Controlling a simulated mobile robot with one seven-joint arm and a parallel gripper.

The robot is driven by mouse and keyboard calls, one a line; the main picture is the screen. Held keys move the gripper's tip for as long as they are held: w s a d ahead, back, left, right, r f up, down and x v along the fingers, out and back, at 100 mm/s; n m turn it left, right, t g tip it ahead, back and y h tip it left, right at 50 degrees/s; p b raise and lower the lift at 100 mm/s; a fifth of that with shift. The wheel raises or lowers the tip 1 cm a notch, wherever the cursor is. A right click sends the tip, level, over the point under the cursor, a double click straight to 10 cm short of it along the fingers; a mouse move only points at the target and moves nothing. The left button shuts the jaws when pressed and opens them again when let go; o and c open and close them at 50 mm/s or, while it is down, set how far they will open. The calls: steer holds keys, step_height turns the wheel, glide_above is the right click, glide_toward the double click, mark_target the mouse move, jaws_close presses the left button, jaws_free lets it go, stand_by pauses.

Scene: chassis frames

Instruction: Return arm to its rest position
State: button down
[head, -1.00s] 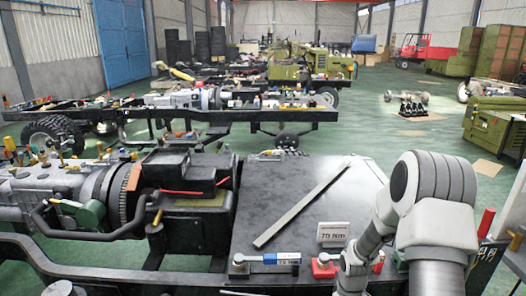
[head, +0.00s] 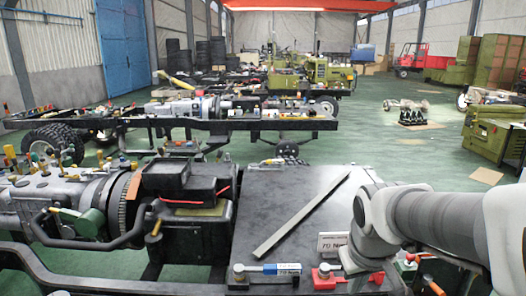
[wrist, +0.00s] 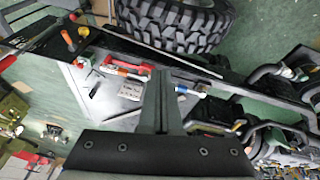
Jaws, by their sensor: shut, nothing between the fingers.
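My arm (head: 425,218) reaches in from the right edge of the head view, bent beside the dark work plate. My gripper is out of the head view. In the wrist view my gripper (wrist: 164,88) shows from behind, its fingers closed together with nothing held. It is in the air, and the plate (wrist: 95,100) shows beyond it, with a small white sign (wrist: 132,89) on it. The gripper covers part of the scene behind it.
The plate (head: 262,205) bears a long flat bar (head: 300,213), a torque sign (head: 332,243), a blue-handled tool (head: 282,269) and a red tool (head: 325,279). An engine (head: 185,190) stands left. A large tyre (wrist: 180,18) shows beyond my gripper.

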steer(key=s+a+r+m+t, duration=0.1)
steer(key=s+r, duration=0.1)
steer(key=s, duration=0.3)
steer(key=s+a+r+t+y, duration=0.1)
steer(key=s+a+r, duration=0.1)
steer(key=s, duration=0.3)
steer(key=shift+s+r+m, duration=0.15)
steer(key=shift+r+m, duration=0.25)
steer(key=shift+r, duration=0.15)
